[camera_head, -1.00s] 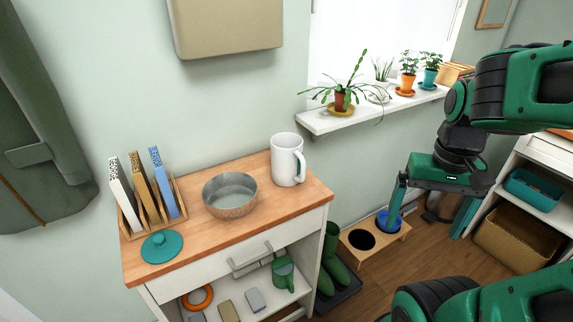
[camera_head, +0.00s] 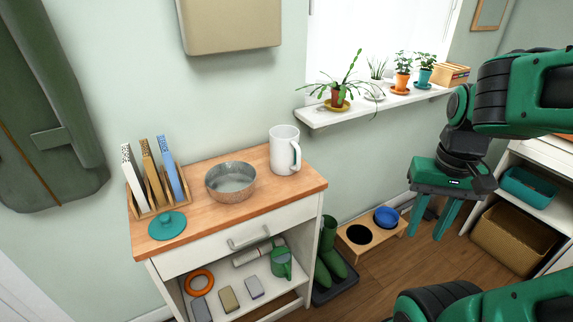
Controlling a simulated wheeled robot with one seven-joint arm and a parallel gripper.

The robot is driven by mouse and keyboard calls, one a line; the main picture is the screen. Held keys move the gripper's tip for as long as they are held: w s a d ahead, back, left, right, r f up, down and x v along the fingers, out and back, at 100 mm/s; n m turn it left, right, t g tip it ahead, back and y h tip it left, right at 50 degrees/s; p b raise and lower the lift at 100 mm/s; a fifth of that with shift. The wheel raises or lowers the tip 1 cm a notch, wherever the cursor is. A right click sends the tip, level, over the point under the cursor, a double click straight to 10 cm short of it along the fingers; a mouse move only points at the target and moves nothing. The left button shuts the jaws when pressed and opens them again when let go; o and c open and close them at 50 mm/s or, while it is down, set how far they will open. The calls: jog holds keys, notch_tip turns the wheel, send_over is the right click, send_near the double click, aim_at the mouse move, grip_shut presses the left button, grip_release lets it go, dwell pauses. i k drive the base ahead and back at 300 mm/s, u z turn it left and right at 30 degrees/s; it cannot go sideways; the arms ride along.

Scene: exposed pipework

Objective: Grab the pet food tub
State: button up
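No tub with a readable pet food label shows. A white cylindrical container with a side handle (camera_head: 285,150) stands upright at the right back of the wooden-topped cabinet.
A rack of upright books (camera_head: 155,180) stands at the cabinet's left. The cabinet top (camera_head: 255,215) has some bare room in front. A windowsill (camera_head: 325,117) holds potted plants. A wooden feeder stand with a blue bowl (camera_head: 386,217) and green boots (camera_head: 328,255) are on the floor.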

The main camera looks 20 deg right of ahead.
aim_at(285, 152)
jog(key=u, duration=0.05)
jog(key=k, duration=0.25)
jog(key=u, duration=0.4)
jog(key=i, duration=0.7)
jog(key=z, duration=0.1)
